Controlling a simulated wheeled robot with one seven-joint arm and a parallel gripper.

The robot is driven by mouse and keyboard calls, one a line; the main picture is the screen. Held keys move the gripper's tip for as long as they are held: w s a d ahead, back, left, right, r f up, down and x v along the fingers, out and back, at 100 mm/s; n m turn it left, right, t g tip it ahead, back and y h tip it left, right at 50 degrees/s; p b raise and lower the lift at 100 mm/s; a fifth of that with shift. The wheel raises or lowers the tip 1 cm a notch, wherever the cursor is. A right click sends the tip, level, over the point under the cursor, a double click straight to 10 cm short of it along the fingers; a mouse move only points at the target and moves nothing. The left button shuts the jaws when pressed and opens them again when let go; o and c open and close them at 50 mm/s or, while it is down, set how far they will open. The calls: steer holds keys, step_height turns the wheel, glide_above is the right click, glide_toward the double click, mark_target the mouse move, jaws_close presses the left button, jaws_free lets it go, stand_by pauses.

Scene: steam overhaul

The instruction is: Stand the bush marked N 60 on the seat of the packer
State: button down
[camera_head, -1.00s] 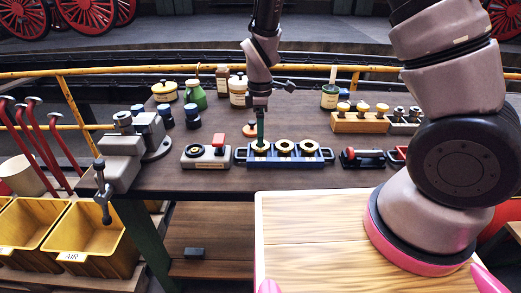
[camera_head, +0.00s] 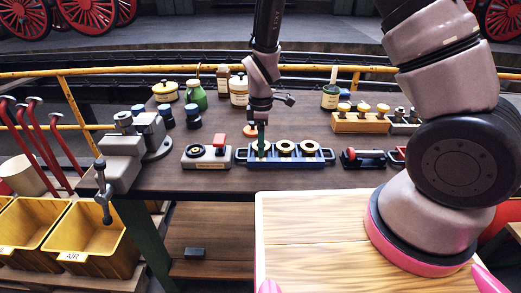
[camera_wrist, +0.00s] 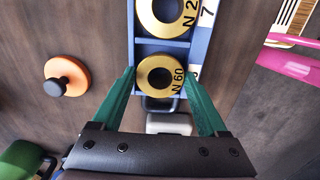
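The bush marked N 60 (camera_wrist: 161,77) is a brass-coloured ring lying in the end compartment of a blue tray (camera_head: 328,155). In the head view it is the left of the tray's rings and is partly hidden by my fingers. My gripper (camera_head: 261,148) is pointed down over it. In the wrist view my gripper's green fingers (camera_wrist: 162,75) are apart, one on each side of the bush, with no clear grip on it. The packer seems to be the grey block (camera_head: 207,160) with a round dark seat and a red knob, just left of the tray.
Two more bushes (camera_head: 285,146) (camera_head: 308,147) lie in the tray; the nearer reads N 2, partly cut off. An orange disc with a black knob (camera_wrist: 67,77) lies beside the tray. A grey vice (camera_head: 125,160) stands left, and a wooden block with capped pieces (camera_head: 360,123) stands behind right.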

steer(key=shift+r, duration=2)
